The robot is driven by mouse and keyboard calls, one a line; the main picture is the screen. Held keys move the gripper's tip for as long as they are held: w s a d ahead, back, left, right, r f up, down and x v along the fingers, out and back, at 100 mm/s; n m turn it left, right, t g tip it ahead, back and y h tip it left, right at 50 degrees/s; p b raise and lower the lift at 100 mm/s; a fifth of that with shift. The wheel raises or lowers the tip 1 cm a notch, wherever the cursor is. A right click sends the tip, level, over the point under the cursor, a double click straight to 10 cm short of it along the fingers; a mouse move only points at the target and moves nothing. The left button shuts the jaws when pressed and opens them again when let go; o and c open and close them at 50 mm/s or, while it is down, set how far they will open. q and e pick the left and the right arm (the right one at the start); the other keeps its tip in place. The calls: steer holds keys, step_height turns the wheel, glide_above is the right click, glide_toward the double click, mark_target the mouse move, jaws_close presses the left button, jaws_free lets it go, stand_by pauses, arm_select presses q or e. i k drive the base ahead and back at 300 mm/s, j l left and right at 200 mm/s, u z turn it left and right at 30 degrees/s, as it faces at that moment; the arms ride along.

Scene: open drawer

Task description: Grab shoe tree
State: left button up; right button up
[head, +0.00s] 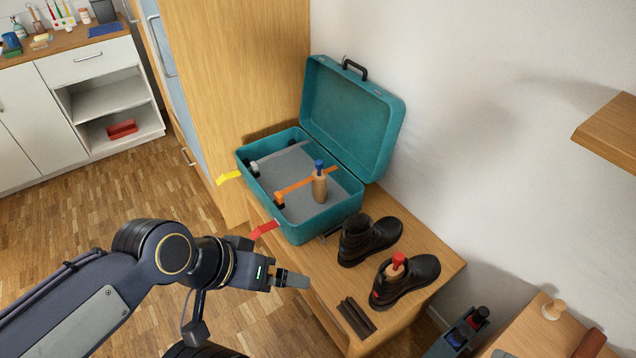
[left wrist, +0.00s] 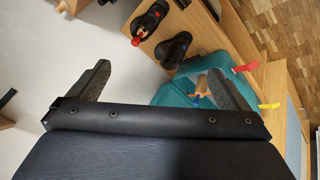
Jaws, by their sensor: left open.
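A wooden shoe tree with a red knob (head: 398,263) sits in the opening of the right black shoe (head: 415,280). Its red knob (left wrist: 137,41) also shows in the left wrist view. A second wooden one with a blue knob (head: 320,185) stands upright in the open teal suitcase (head: 310,231), by the orange strap. The left black shoe (head: 368,240) shows nothing in its opening. My left gripper (head: 291,281) is open and empty, in front of the bench, left of the shoes and apart from them. Its fingers (left wrist: 158,68) show spread in the left wrist view. My right gripper is out of view.
The wooden bench (head: 440,268) carries the suitcase and shoes, with dark strips (head: 356,317) at its front. The suitcase lid (head: 352,115) stands open against the wall. A tall wooden cabinet (head: 235,80) is behind left. A wooden shelf (head: 610,135) juts out at right.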

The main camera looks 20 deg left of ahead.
mark_target(319, 184)
steer(key=k, duration=0.55)
steer(key=z, duration=0.4)
steer(key=j+z, duration=0.15)
steer(key=z, duration=0.3)
steer(key=j+z, duration=0.1)
steer(key=z, duration=0.3)
steer(key=i+j, duration=0.1)
steer(key=j, duration=0.5)
steer(key=i+j, duration=0.1)
steer(key=j, duration=0.5)
steer(key=i+j, duration=0.1)
steer(key=j, duration=1.05)
steer(key=i, duration=0.1)
